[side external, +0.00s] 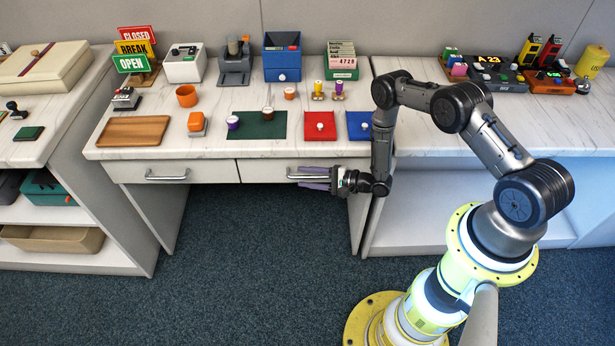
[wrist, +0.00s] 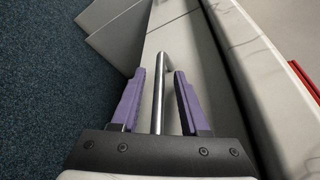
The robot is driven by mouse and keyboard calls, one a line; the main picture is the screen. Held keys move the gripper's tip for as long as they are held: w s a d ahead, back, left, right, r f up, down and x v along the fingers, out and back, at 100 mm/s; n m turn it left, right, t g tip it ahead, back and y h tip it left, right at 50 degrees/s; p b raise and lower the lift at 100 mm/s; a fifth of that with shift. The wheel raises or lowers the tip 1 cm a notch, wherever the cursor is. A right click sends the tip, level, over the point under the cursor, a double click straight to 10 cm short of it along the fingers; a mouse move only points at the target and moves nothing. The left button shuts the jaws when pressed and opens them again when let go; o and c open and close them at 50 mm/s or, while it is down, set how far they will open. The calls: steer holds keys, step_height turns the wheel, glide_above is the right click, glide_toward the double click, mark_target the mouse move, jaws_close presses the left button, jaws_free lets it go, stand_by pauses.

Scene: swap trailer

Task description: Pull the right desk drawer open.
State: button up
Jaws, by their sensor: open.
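The desk has two front drawers. The right drawer (side external: 262,171) looks shut, its front in line with the left drawer (side external: 127,173). Its metal bar handle (side external: 297,172) shows in the side view, partly hidden by my gripper. My gripper (side external: 308,179) is level with the handle, with its purple fingers pointing left along it. In the wrist view the handle bar (wrist: 158,95) runs between the two open fingers of my gripper (wrist: 158,88), with a gap on each side. One finger is on the drawer-front side of the bar, the other on the outer side.
The desktop (side external: 220,175) above holds a green mat (side external: 258,130), a red pad (side external: 320,133), a blue pad (side external: 360,132) and stamps near the front edge. A side counter (side external: 430,140) stands at right. The carpeted floor (side external: 240,270) before the drawers is clear.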

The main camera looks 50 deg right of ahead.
jaws_close()
stand_by(1.4)
